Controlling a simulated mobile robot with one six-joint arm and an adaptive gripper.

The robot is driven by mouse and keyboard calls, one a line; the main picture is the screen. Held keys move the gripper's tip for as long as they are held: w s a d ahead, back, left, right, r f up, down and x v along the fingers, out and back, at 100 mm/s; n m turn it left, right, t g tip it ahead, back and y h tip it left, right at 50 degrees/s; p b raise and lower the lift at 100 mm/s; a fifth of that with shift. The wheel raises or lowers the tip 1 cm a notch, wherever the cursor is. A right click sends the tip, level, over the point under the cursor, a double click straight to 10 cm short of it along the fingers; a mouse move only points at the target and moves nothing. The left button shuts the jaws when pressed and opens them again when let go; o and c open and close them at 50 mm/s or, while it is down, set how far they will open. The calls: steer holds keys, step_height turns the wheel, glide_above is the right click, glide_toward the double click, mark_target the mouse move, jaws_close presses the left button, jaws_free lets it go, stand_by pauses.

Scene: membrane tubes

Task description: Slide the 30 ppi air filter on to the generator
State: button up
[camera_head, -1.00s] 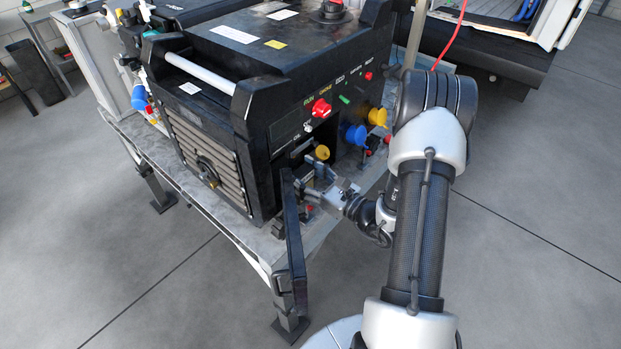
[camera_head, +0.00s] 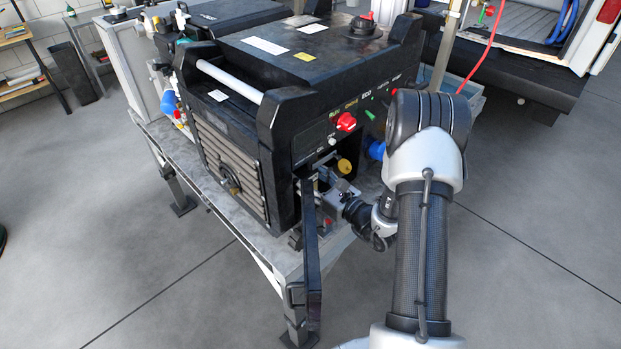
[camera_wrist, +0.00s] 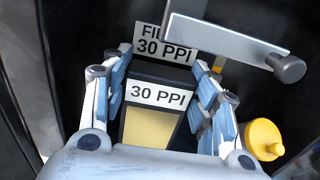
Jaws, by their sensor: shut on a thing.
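The 30 ppi air filter (camera_wrist: 152,126) is a dark frame with yellow foam and a white "30 PPI" label in the wrist view. My gripper (camera_wrist: 163,88) is shut on it, one finger on each side. Beyond it, a second label (camera_wrist: 165,45) reading "FIL… 30 PPI", partly hidden, sits on a dark surface inside the opening. The generator (camera_head: 290,90) is the large black unit in the head view. My gripper (camera_head: 322,198) reaches into the front opening at its lower corner. I cannot tell whether the filter touches its seat.
A black door (camera_head: 309,240) hangs open left of my gripper. A grey metal bar (camera_wrist: 225,42) crosses the upper right of the wrist view. A yellow knob (camera_wrist: 262,139) is close to the right finger.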

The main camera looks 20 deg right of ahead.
steer(key=shift+w+r, duration=0.1)
steer(key=o, duration=1.1)
steer(key=shift+a, duration=0.1)
steer(key=v, duration=0.8)
